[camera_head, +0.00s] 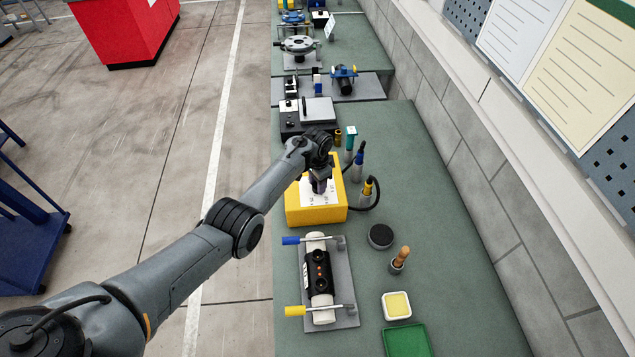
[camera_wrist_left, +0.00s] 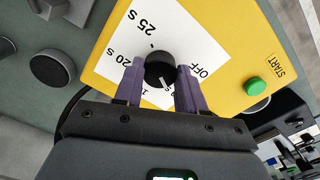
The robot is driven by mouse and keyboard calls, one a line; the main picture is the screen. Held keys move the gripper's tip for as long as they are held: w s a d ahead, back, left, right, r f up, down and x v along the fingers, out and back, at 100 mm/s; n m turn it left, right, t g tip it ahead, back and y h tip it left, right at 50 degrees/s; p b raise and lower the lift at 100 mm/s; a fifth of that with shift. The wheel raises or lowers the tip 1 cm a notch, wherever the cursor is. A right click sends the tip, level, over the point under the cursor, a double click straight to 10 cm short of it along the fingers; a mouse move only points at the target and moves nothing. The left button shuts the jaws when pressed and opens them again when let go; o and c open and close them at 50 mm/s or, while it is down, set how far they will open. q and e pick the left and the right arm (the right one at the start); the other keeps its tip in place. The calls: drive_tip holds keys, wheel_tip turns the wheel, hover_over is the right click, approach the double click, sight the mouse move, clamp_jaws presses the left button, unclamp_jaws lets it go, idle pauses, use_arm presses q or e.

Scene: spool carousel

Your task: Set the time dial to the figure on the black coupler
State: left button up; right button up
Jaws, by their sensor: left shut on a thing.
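The time dial is a black round knob (camera_wrist_left: 159,66) on the white face of a yellow box (camera_head: 316,213). In the left wrist view the figures 20 S, 25 S and OFF are readable; others are partly hidden by my fingers. A white mark on the knob points down toward my gripper, at no figure I can read. My left gripper (camera_head: 320,186) is above the box, its purple fingers shut on the knob's two sides. The black coupler (camera_head: 318,272) lies between white pipe ends in a clamp fixture; its white label is too small to read.
A green START button (camera_wrist_left: 255,86) is on the yellow box. Cabled tools stand right of it. The fixture has blue (camera_head: 291,240) and yellow (camera_head: 295,311) handles. A black puck (camera_head: 380,236), a wooden-handled brush (camera_head: 399,260), a yellow sponge dish (camera_head: 396,305) and a green tray (camera_head: 406,340) stand nearby.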

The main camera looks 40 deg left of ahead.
idle(0.3)
use_arm(q)
drive_tip(key=o, duration=1.1)
drive_tip(key=shift+c, duration=0.2)
drive_tip(key=shift+r, duration=0.1)
drive_tip(key=shift+r, duration=0.25)
wheel_tip(320, 180, up, 10)
drive_tip(key=p, duration=0.1)
